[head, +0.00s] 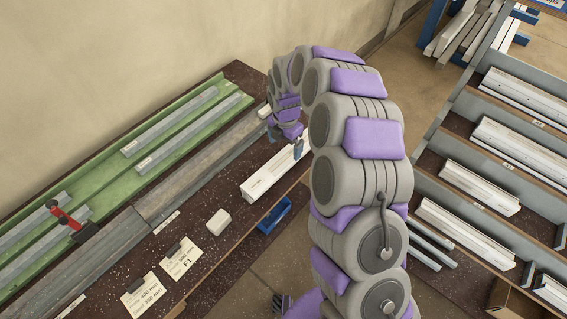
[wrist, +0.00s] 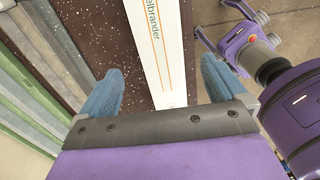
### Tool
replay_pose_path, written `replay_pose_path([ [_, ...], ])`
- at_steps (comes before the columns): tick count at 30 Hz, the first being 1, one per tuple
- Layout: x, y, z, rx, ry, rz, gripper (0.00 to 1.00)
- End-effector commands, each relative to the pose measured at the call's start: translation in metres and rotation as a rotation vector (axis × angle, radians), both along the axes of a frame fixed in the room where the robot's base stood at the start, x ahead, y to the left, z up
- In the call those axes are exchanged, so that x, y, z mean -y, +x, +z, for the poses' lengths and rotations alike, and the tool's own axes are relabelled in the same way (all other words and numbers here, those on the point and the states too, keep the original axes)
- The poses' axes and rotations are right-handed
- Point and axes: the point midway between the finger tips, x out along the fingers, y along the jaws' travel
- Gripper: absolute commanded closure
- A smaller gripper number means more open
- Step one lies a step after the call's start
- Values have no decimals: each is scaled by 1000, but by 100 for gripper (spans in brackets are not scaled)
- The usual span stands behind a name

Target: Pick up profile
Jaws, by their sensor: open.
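A white profile (head: 272,172) lies on the dark speckled bench (head: 236,88), near its right edge. In the wrist view the profile (wrist: 157,40) runs away from me and bears an orange stripe and lettering. My gripper (head: 297,147) is over the profile's far end in the head view. In the wrist view my gripper (wrist: 165,88) is open, with one blue finger on each side of the profile. I cannot tell how high the fingertips are above the bench, and no contact with the profile shows.
A green clamp fixture (head: 150,140) with grey bars and a red-handled clamp (head: 68,222) lies on the left. A white block (head: 218,221), a blue tray (head: 273,216) and label cards (head: 181,258) are near the profile. Racks of white profiles (head: 468,228) stand on the right.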

Motion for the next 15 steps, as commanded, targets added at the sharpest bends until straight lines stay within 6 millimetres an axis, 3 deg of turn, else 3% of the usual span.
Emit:
replay_pose_path([
  [6, -5, 0, -45, -2, -7, 0, 2],
  [15, -4, -1, -66, 1, -6, 0, 2],
])
